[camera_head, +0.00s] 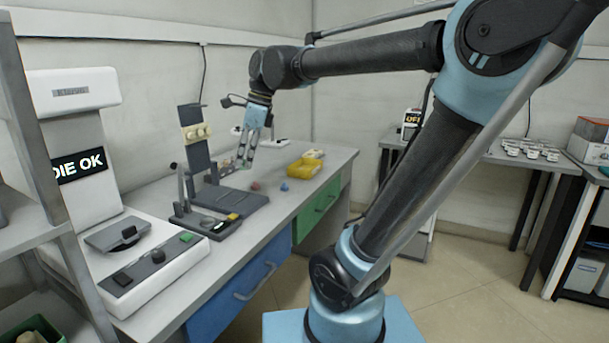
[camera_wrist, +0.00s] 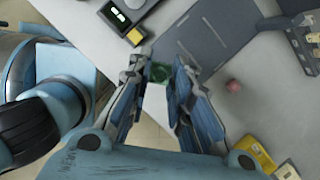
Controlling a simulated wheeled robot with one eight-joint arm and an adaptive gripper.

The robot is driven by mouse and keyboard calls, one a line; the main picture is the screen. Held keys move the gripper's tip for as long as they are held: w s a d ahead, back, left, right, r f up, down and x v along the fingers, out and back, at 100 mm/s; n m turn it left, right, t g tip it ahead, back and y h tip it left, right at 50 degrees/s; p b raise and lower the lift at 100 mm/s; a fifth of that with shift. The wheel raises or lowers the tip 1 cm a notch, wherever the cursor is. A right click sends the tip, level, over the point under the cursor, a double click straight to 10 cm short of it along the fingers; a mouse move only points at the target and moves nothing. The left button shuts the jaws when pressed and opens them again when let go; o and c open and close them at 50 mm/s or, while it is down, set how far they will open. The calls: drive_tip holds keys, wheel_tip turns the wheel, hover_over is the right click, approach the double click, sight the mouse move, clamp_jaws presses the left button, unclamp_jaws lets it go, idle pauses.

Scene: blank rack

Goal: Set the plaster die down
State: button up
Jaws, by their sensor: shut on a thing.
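My gripper (camera_head: 244,160) hangs above the bench at the far end of the arm, near the dark fixture plate. In the wrist view its two long fingers (camera_wrist: 168,78) come together around a small dark green piece (camera_wrist: 160,72), which I take for the plaster die. Its shape is mostly hidden by the fingers. In the head view the held thing is too small to make out. The grey bench (camera_head: 290,222) lies below the gripper, with clear space under the held thing.
A dark fixture plate (camera_head: 232,197) lies on the bench, with an upright rack panel (camera_head: 195,145) behind. A white "DIE OK" machine (camera_head: 160,265) stands front left.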

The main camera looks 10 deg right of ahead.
drive_tip(key=w+d+f+m, duration=0.1)
drive_tip(key=w+d+m, duration=0.1)
drive_tip(key=w+d, duration=0.35)
drive_tip(key=w+d+m+t, duration=0.1)
drive_tip(key=w+d, duration=0.1)
drive_tip(key=w, duration=0.7)
drive_tip(key=w+d+f+m, duration=0.15)
drive_tip(key=w+d, duration=0.25)
drive_tip(key=w, duration=0.4)
drive_tip(key=w+d+f+m, duration=0.2)
drive_tip(key=w+d, duration=0.5)
drive_tip(key=d, duration=0.2)
drive_tip(key=shift+t+h, duration=0.3)
drive_tip(key=shift+t, duration=0.1)
drive_tip(key=f, duration=0.5)
drive_tip(key=shift+w+d+f, duration=0.2)
drive_tip(key=shift+w+f, duration=0.1)
drive_tip(key=shift+f, duration=2.3)
drive_tip(key=shift+f, duration=0.1)
drive_tip(key=o, duration=0.6)
drive_tip(key=shift+o, duration=0.2)
